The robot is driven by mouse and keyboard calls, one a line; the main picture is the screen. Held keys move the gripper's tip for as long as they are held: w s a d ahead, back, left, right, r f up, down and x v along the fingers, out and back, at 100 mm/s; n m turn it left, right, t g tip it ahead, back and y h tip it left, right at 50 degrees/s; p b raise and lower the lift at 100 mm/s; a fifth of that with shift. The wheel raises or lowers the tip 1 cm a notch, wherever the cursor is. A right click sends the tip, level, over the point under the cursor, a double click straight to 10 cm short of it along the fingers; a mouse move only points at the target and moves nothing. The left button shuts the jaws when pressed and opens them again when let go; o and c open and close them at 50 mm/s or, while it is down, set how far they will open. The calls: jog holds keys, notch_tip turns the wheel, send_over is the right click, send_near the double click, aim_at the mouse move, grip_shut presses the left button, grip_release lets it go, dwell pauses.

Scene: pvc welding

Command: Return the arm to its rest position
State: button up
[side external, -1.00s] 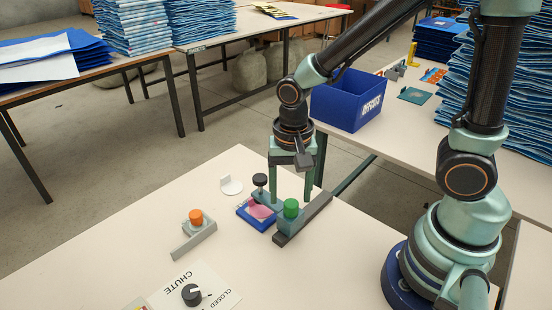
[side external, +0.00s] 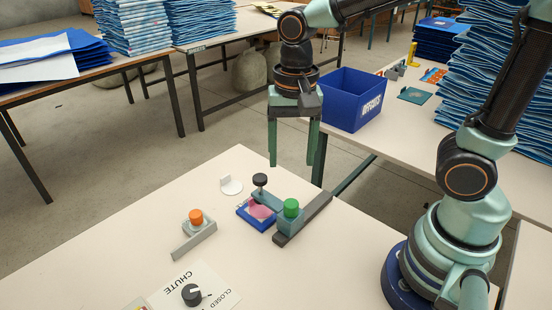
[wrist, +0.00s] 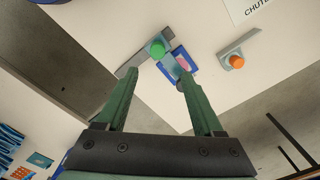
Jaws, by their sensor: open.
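My gripper (side external: 293,164) is open and empty, raised above the far edge of the white table with its two green fingers pointing down. In the wrist view, my gripper (wrist: 155,80) shows its fingers spread apart with nothing between them. Below it sits a blue fixture (side external: 243,212) with a pink piece (side external: 260,211) on it. Beside it are a black knob (side external: 260,180) and a green button (side external: 291,207). The green button also shows in the wrist view (wrist: 157,49). The fingers are apart from all of these.
An orange button (side external: 196,216) on a grey bracket stands to the left. A chute dial (side external: 192,294) is at the front. A blue offcuts bin (side external: 348,100) stands behind, right of my gripper. Tall blue stacks (side external: 500,90) fill the right back. The white table (side external: 120,245) is bare at left.

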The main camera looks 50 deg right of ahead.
jog(key=d+r+n+t, duration=0.5)
jog(key=d+n, duration=0.2)
jog(key=n, duration=0.1)
jog(key=shift+s+d+n, duration=0.2)
jog(key=shift+s+n, duration=0.1)
jog(key=shift+n, duration=0.1)
